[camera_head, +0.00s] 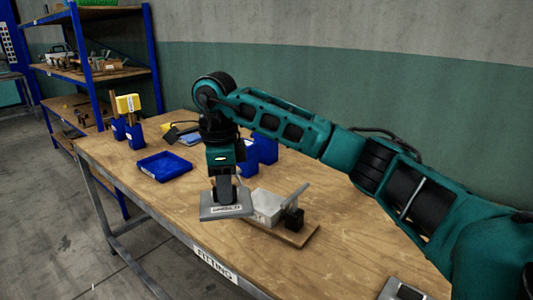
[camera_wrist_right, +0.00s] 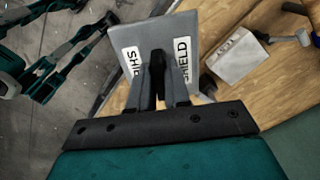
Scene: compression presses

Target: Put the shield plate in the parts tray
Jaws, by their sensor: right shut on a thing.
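The shield plate (camera_head: 226,211) is a grey flat plate with a white label, held above the front part of the bench in the head view. In the right wrist view the plate (camera_wrist_right: 207,33) shows the word SHIELD, partly covered by the fingers. My right gripper (camera_head: 223,197) points down and is shut on the plate. Its fingers (camera_wrist_right: 158,80) meet at the plate in the wrist view. The blue open tray (camera_head: 165,167), likely the parts tray, lies on the bench to the left of and behind my right gripper.
A grey metal block fixture with a lever (camera_head: 264,206) sits on a wooden board just right of the plate. Blue bins (camera_head: 266,150) stand behind my right arm. Yellow-topped items (camera_head: 128,104) stand at the back left. Bench surface between plate and tray is clear.

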